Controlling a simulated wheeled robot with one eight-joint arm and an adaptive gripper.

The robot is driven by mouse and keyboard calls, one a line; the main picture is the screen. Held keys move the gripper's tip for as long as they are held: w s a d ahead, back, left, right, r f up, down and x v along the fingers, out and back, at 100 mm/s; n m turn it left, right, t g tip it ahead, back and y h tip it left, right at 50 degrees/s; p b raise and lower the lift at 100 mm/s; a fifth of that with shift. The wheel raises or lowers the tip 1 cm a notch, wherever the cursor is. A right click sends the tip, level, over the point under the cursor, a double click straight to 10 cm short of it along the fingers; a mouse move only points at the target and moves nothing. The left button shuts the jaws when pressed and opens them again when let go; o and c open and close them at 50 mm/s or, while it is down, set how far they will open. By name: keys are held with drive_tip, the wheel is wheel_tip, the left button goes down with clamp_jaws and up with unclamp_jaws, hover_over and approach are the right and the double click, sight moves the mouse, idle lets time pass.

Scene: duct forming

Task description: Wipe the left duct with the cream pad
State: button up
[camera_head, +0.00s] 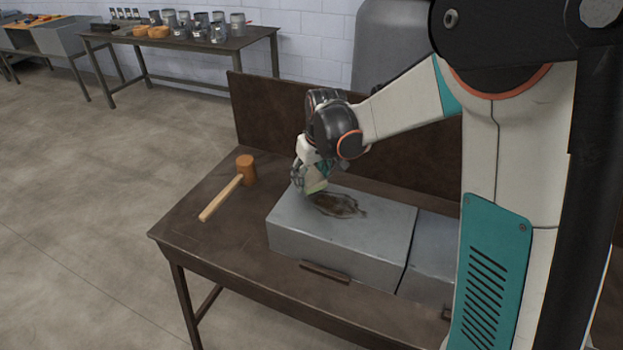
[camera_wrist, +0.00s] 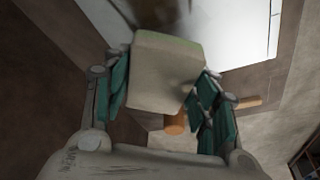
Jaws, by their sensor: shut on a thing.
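My gripper (camera_head: 312,180) is shut on the cream pad (camera_head: 316,186), at the back left corner of the left duct's top. The left duct (camera_head: 320,248) is a grey metal box with a dark brown stain (camera_head: 338,205) on its top. The pad is close over the top, left of the stain; I cannot tell whether it touches. In the wrist view the cream pad (camera_wrist: 162,75) sits between the teal fingers of my gripper (camera_wrist: 160,95), with a dark smudge near its right side. The duct's bright top (camera_wrist: 235,30) shows beyond it, blurred and dark near the pad.
A mallet (camera_head: 246,172) lies on the brown bench (camera_head: 190,235) left of the duct. A second duct (camera_head: 428,262) stands close on the right, partly behind my arm. A backboard (camera_head: 270,110) rises behind. A dark bar (camera_head: 325,272) lies at the duct's front.

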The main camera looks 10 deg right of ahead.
sight(308, 173)
drive_tip(key=shift+r+p, duration=1.35)
drive_tip(key=shift+r, duration=0.9)
